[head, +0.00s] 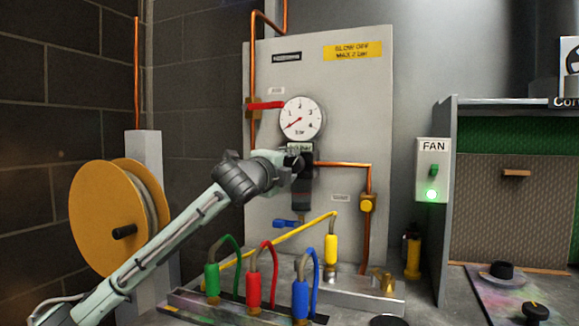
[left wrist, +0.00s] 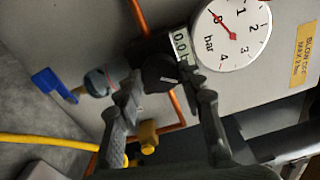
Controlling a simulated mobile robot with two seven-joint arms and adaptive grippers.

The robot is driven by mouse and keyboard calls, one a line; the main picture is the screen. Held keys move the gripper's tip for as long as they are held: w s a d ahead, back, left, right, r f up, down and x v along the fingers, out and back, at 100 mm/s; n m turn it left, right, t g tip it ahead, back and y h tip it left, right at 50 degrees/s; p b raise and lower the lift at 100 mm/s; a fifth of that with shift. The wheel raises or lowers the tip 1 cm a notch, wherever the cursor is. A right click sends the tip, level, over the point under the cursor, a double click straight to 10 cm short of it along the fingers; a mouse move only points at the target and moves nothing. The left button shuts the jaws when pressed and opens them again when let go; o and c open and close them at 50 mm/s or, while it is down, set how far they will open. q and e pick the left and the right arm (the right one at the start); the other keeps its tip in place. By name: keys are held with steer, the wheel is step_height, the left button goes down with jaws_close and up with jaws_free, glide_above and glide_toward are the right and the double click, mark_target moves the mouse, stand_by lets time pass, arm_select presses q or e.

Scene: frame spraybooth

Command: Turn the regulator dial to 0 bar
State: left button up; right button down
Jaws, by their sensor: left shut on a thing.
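The regulator dial (left wrist: 160,72) is a dark knob below the round white pressure gauge (head: 301,119). My left gripper (head: 296,161) reaches it from the lower left and is shut on it, with one finger on each side in the left wrist view (left wrist: 168,92). In the head view the gripper hides most of the dial. The gauge's red needle points to the lower left, at the low end of the scale below 1. A small display (left wrist: 181,46) beside the gauge seems to read 0.0. My right gripper is in neither view.
Copper pipes (head: 340,163) run across the grey panel (head: 350,110). A red lever (head: 266,105) is left of the gauge and a blue lever (head: 285,223) below the regulator. Coloured hoses (head: 254,290) stand below; an orange reel (head: 105,220) is at the left.

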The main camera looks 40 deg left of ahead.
arm_select(q)
steer(key=n, duration=0.7)
steer(key=shift+f, duration=0.15)
steer(key=shift+n, duration=0.3)
steer(key=o, duration=1.2)
steer(key=shift+c, duration=0.2)
steer(key=v, duration=1.2)
steer(key=shift+d, duration=0.2)
